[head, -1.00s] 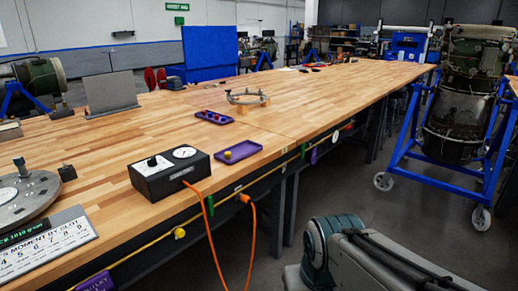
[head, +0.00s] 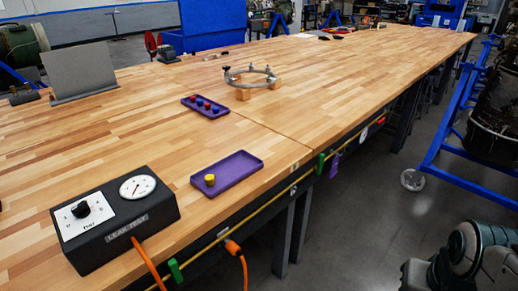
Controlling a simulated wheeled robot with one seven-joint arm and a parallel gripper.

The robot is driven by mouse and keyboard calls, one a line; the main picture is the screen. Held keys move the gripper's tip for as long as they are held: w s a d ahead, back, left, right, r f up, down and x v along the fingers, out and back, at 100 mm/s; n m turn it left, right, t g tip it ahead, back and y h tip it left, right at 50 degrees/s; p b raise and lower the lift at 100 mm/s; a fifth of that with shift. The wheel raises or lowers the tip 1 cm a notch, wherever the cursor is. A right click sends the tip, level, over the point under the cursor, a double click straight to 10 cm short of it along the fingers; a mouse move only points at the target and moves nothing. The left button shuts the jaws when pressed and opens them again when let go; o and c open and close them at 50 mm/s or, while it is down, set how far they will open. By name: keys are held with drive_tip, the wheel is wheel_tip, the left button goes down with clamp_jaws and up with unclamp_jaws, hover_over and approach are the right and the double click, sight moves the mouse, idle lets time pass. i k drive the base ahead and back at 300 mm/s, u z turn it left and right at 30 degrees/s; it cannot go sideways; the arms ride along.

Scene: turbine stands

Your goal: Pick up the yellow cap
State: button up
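The yellow cap (head: 210,180) is a small round piece. It sits in the left part of a shallow purple tray (head: 242,170) near the front edge of the wooden workbench (head: 150,128). The rest of that tray is empty. Part of my arm (head: 475,250) shows at the lower right, over the floor and apart from the bench. My gripper is not in view.
A black leak test box (head: 118,240) with an orange cable stands left of the tray. Behind is another purple tray (head: 190,99) with several small red and blue pieces, and a metal ring (head: 252,75) on wooden blocks. A blue stand (head: 445,150) is at right.

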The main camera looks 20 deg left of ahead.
sight(209, 180)
drive_tip(key=u, duration=0.35)
drive_tip(key=i, duration=0.95)
drive_tip(key=u, duration=1.45)
drive_tip(key=i, duration=0.5)
drive_tip(key=u, duration=0.45)
